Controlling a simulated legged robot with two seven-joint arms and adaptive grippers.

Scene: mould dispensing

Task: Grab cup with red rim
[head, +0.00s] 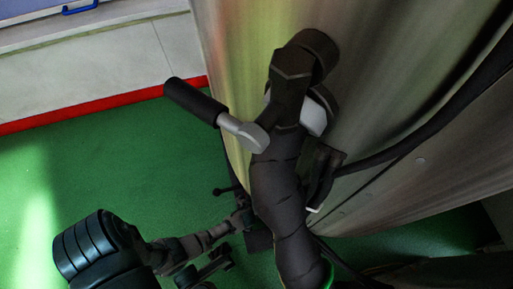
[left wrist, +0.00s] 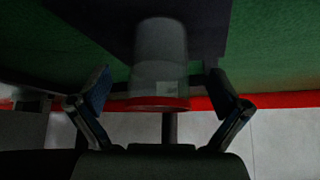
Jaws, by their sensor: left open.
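The cup with the red rim (left wrist: 160,60) shows in the left wrist view, pale and see-through, with its red rim towards the bottom of the picture. My left gripper (left wrist: 160,90) is open, with one finger on each side of the cup near the rim end. I see gaps between the fingers and the cup, and no grip on it. In the head view my left gripper (head: 210,255) is low in the picture, partly hidden beside a dark ribbed pipe. I cannot make out the cup there. My right gripper is not in view.
A large metal tank (head: 400,80) fills the right of the head view, with a black pipe fitting (head: 285,200) and a black-handled lever (head: 195,100) close to my left gripper. Green floor (head: 120,160) with a red edge strip (head: 90,108) lies open at left.

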